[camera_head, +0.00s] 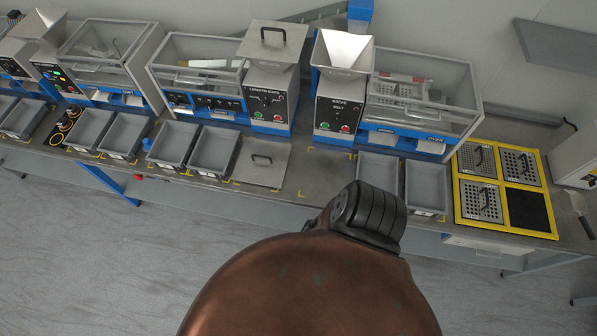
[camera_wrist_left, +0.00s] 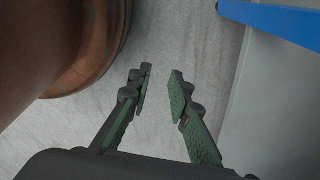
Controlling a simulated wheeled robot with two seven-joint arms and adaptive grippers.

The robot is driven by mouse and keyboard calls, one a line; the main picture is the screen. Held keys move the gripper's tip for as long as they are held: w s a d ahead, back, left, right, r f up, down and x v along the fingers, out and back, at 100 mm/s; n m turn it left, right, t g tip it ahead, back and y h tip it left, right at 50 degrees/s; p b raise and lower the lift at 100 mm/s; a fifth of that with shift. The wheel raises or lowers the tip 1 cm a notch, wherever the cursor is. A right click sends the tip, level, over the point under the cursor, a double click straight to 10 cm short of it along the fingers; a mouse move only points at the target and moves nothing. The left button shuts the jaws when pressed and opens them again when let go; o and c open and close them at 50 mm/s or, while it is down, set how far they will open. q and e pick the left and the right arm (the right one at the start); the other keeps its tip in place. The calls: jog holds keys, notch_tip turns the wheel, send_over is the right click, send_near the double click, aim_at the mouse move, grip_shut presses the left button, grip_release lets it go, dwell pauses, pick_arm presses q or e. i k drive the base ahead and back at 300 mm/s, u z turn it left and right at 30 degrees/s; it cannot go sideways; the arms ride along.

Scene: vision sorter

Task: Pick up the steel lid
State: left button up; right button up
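A flat square steel lid (camera_head: 262,165) with a dark handle lies on the bench top in the head view, right of two grey bins. A second steel lid (camera_head: 273,44) with a dark handle sits on top of the hopper of a blue and grey machine. I cannot tell which one the task names. In the left wrist view my left gripper (camera_wrist_left: 160,82) is open and empty, with grey floor behind its fingers. Neither lid shows in that view. The head view shows neither gripper. My right gripper is not in view.
Grey bins (camera_head: 213,150) line the bench's front. An open hopper (camera_head: 343,50) stands right of the lidded one. A yellow-framed rack (camera_head: 548,234) at right holds perforated plates. A bare patch of bench (camera_head: 318,168) lies right of the lower lid. A blue bar (camera_wrist_left: 270,22) crosses the wrist view's upper right.

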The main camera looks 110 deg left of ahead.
aim_at(264, 162)
jog(key=i, duration=0.3)
jog(key=u, duration=3.55)
jog(key=i, duration=0.5)
jog(key=z, duration=0.05)
